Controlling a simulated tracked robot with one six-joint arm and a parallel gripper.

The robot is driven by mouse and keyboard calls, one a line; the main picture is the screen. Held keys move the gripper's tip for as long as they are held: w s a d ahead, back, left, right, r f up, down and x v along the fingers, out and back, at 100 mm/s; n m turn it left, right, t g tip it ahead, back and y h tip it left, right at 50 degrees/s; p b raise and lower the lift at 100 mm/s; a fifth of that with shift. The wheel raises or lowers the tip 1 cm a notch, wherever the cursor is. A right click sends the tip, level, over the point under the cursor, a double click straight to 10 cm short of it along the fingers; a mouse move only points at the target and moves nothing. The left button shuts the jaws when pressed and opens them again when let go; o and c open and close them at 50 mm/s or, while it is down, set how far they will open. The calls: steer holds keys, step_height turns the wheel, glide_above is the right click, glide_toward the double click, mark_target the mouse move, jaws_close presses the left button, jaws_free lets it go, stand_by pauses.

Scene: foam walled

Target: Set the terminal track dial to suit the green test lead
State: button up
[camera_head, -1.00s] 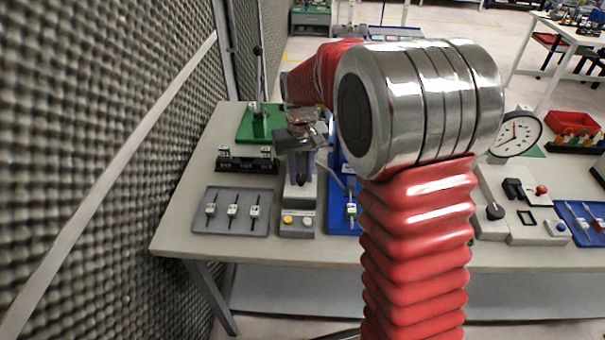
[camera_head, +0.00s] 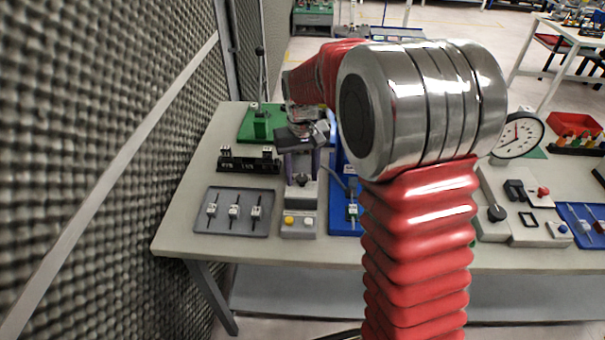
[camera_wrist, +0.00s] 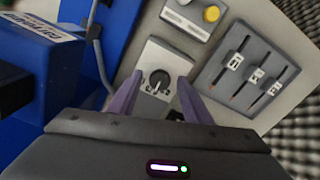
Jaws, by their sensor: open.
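A dark round dial knob (camera_wrist: 158,81) with a pale pointer mark sits on a whitish plate (camera_wrist: 176,62) with small black-and-white labels below it. The labels are too small to read. In the head view the dial (camera_head: 302,181) shows below my gripper (camera_head: 302,172). In the wrist view my gripper (camera_wrist: 160,88) is open, with one purple finger on each side of the dial. I cannot tell whether the fingers touch it.
A yellow button (camera_wrist: 211,14) is on a grey box near the dial. A grey slider panel (camera_head: 233,211) lies left of it. A blue block (camera_wrist: 40,60) with a cable stands close on the other side. A foam wall (camera_head: 110,150) bounds the table's left.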

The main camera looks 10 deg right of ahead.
mark_target(301, 176)
step_height(301, 176, up, 13)
steer(key=shift+r, duration=0.2)
stand_by(0.4)
steer(key=shift+w, duration=0.15)
steer(key=s+t, duration=0.5)
steer(key=s, duration=2.1)
steer(key=shift+s+f+t, duration=0.15)
steer(key=shift+s+t, duration=0.1)
steer(key=shift+t, duration=0.05)
steer(key=shift+d, duration=0.1)
steer(key=shift+c, duration=0.6)
stand_by(0.9)
